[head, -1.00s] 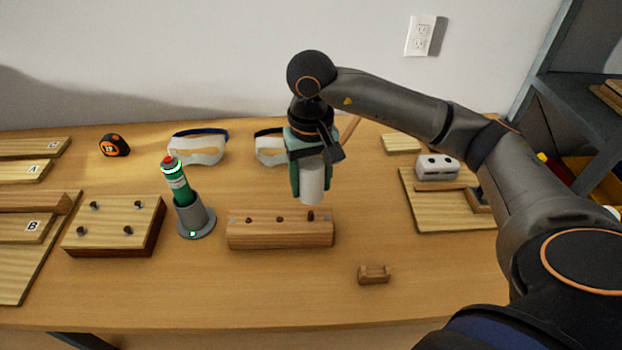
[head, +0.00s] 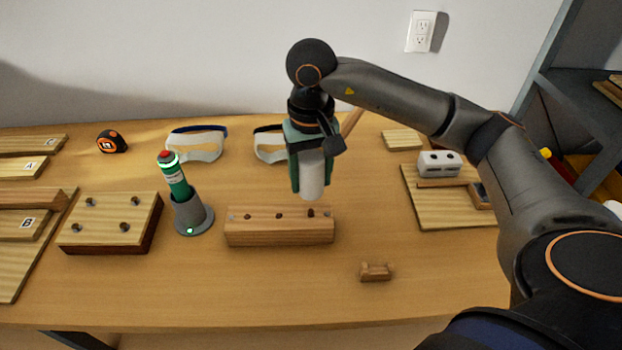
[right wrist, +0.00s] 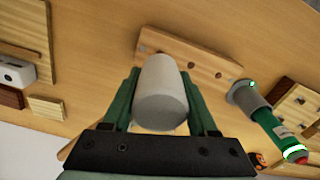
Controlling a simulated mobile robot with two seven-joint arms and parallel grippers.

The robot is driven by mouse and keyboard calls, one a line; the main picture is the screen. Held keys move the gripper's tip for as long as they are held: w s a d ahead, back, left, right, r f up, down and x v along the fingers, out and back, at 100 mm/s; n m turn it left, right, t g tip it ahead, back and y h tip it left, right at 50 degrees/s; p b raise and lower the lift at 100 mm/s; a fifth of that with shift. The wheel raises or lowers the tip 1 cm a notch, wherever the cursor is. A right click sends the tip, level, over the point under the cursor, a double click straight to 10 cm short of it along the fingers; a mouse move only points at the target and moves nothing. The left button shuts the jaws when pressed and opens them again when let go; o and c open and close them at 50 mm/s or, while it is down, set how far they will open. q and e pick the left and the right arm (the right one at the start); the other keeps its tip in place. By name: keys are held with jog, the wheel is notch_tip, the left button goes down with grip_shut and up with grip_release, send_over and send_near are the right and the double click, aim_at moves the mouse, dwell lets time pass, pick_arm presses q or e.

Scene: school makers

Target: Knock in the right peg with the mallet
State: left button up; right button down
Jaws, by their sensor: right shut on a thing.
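The wooden peg block (head: 280,238) lies on the table, with a dark right peg (head: 311,212) standing slightly proud of its top. Two more dark pegs or holes show in the middle and at the left. My right gripper (head: 312,178) is shut on the mallet, whose pale grey cylindrical head (head: 313,184) hangs between the green fingers, above and apart from the block's right end. Its wooden handle (head: 352,122) slants up behind. In the right wrist view the mallet head (right wrist: 161,92) hides the right peg beside the block (right wrist: 205,62). My left gripper is out of view.
A grey holder (head: 190,215) with a green tube stands left of the block. A small wooden piece (head: 376,272) lies at the front right. Goggles (head: 197,146) lie behind, and a board with a white block (head: 438,163) is at the right.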

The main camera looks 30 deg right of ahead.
aim_at(311, 210)
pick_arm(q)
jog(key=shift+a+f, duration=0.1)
pick_arm(e)
jog(key=shift+f, duration=0.1)
dwell(0.3)
pick_arm(q)
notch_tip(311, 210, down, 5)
jog(key=b, duration=0.6)
pick_arm(e)
notch_tip(311, 210, down, 7)
jog(key=shift+r, duration=0.15)
notch_tip(311, 210, up, 6)
jog(key=p, duration=0.4)
jog(key=shift+r, duration=0.25)
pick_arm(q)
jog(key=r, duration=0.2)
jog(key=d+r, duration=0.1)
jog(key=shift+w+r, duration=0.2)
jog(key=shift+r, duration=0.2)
pick_arm(e)
jog(key=shift+f, duration=0.2)
